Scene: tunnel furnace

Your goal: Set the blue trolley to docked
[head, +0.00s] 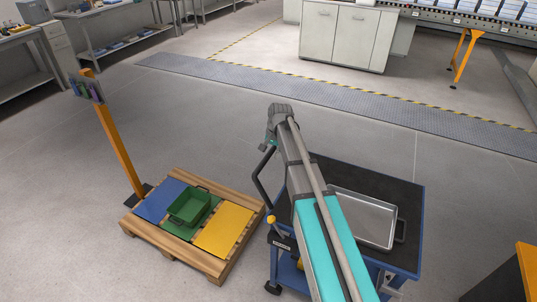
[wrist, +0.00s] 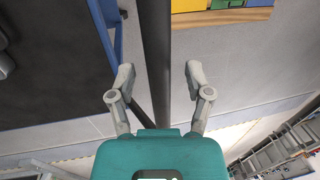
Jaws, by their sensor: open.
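The blue trolley (head: 420,215) stands at the lower right of the head view, with a dark top and a blue frame. My arm covers part of it. Its black handle (head: 260,185) rises at its left side. In the wrist view the trolley's blue edge (wrist: 108,22) is at upper left, and a dark handle bar (wrist: 155,50) runs down the middle. My gripper (wrist: 160,76) is open, one finger on either side of the bar in the picture. I cannot tell whether the bar lies at fingertip depth. In the head view my gripper is mostly hidden by my wrist.
A metal tray (head: 365,220) lies on the trolley top. Left of the trolley is a wooden pallet (head: 215,268) with blue, green and yellow panels, a green crate (head: 189,206) and an orange post (head: 120,145). Open floor lies behind, up to a grey floor strip (head: 330,93).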

